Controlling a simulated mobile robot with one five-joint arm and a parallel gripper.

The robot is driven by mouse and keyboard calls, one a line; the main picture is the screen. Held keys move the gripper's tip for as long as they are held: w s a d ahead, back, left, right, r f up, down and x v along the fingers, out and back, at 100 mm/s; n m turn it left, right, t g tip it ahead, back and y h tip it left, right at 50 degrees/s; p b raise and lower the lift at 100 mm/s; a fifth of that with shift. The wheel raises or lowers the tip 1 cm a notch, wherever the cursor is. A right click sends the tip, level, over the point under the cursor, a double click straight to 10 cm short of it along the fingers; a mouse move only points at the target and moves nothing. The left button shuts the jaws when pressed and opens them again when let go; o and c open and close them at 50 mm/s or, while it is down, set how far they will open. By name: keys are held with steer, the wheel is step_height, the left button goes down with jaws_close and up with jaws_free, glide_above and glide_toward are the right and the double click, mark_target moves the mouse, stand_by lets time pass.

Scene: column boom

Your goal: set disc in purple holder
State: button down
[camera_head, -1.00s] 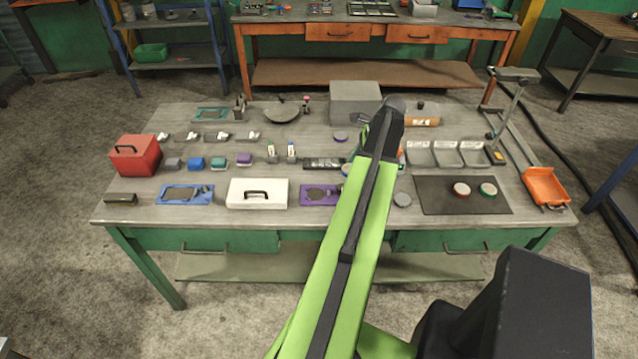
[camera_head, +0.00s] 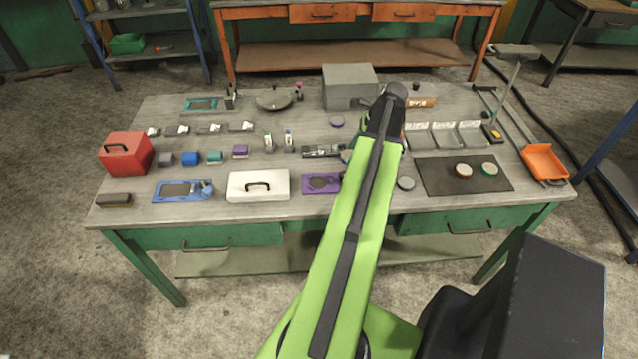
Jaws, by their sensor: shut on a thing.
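The purple holder (camera_head: 311,184) lies flat near the table's front edge, left of my arm. It has a dark round area in it, and its right end is hidden by my arm. My gripper is hidden behind my own green arm, which crosses the middle of the view. I cannot see what it holds.
A red box (camera_head: 125,152) stands at the left. A grey box (camera_head: 349,86) is at the back. An orange tray (camera_head: 543,163) is at the right edge.

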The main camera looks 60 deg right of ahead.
steer(key=b, duration=0.5)
glide_above(318, 183)
steer(key=s, duration=0.2)
steer(key=f, duration=0.4)
steer(key=d+f, duration=0.1)
steer(key=f, duration=0.1)
steer(key=shift+w, duration=0.25)
steer(key=shift+w+a, duration=0.2)
step_height(318, 183, down, 4)
steer(key=b, duration=0.4)
steer(key=shift+f, duration=0.2)
steer(key=shift+r, duration=0.2)
steer(key=shift+f, duration=0.15)
steer(key=c, duration=0.6)
jaws_free()
steer(key=shift+o, duration=0.2)
